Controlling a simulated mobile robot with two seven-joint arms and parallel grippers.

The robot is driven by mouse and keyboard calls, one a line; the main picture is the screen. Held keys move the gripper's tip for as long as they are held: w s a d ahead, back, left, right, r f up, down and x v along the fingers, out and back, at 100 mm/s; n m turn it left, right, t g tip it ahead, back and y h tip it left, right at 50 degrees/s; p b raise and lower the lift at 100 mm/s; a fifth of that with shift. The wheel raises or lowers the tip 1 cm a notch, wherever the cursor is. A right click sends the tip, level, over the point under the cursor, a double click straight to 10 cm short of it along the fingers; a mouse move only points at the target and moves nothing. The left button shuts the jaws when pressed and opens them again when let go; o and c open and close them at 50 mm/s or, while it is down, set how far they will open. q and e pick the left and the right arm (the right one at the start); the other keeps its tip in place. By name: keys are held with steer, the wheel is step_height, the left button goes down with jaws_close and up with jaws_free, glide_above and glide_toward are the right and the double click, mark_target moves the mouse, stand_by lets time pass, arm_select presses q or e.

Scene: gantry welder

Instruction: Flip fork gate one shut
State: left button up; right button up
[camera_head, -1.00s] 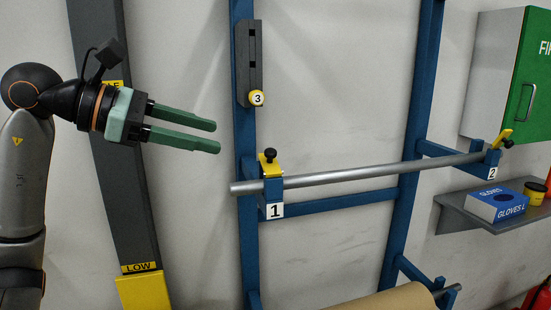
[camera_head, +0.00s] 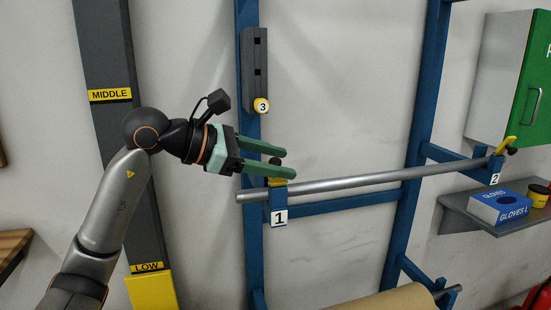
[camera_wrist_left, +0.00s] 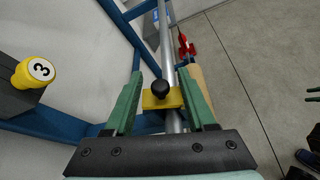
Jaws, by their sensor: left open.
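Fork gate one is a yellow piece (camera_head: 278,183) with a black knob (camera_head: 275,161), on the blue fork marked 1 (camera_head: 279,202). In the head view my left gripper (camera_head: 288,162) is at the gate, its fingers partly covering it. In the left wrist view my open fingers (camera_wrist_left: 161,75) stand either side of the knob (camera_wrist_left: 161,87) and the yellow gate (camera_wrist_left: 156,100), with gaps showing. There the gate appears to cross over the grey bar (camera_head: 370,178); I cannot tell whether it is fully closed.
The bar runs right to fork 2 (camera_head: 494,178), whose yellow gate (camera_head: 505,145) sticks up at a slant. A dark bracket with yellow knob 3 (camera_head: 261,105) is above fork 1. A shelf with a blue glove box (camera_head: 498,206) is at right.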

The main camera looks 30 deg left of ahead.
arm_select(q)
jaws_close()
stand_by(0.3)
steer(key=shift+w+a+n+g, duration=0.2)
steer(key=shift+a+n+g, duration=0.1)
steer(key=shift+n, duration=0.2)
steer(key=shift+w+a+f+n+g+h+p, duration=0.2)
steer(key=shift+f+n+g+h+p, duration=0.25)
steer(key=shift+n+h, duration=0.4)
jaws_free()
